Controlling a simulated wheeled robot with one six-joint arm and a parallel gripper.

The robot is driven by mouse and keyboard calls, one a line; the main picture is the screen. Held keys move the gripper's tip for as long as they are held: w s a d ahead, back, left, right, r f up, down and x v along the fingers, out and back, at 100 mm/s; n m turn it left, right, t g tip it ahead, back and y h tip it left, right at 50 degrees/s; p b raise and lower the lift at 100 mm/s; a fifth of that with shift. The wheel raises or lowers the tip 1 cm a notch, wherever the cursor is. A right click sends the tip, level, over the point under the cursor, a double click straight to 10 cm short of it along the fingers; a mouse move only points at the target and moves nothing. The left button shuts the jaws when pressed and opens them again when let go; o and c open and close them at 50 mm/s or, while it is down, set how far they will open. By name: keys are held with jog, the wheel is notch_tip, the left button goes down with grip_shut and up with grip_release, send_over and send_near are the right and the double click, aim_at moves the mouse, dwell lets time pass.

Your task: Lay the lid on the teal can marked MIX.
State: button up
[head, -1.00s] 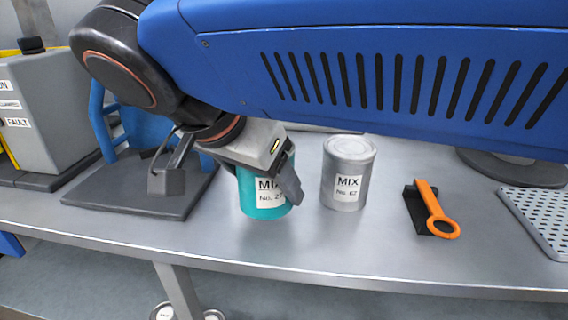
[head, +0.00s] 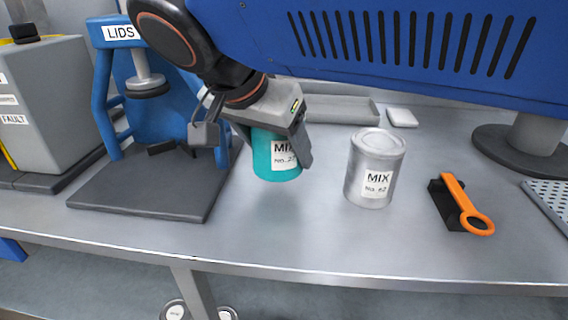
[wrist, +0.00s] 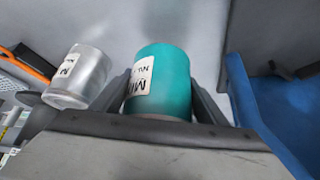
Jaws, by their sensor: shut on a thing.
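The teal can (head: 276,172) has a white label reading MIX. My gripper (head: 283,148) is shut on it, with fingers on both sides. In the wrist view the teal can (wrist: 163,82) stands between the fingers. Its top is hidden by my gripper in the head view, so I cannot tell whether a lid is on it. It appears held off the bench, though its bottom clearance is hard to judge. A blue stand marked LIDS (head: 119,33) has a grey plunger over a dark base plate (head: 150,190). I cannot make out a loose lid.
A silver can (head: 370,170), also marked MIX, stands right of the teal can. An orange ring-ended tool (head: 460,200) lies on a black block further right. A grey tray (head: 340,110) and a white block (head: 402,117) lie behind. The front of the bench is clear.

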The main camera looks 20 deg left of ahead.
aim_at(263, 146)
jog(key=shift+f, duration=1.95)
jog(key=shift+f, duration=0.15)
jog(key=o, duration=1.5)
jog(key=v, duration=1.2)
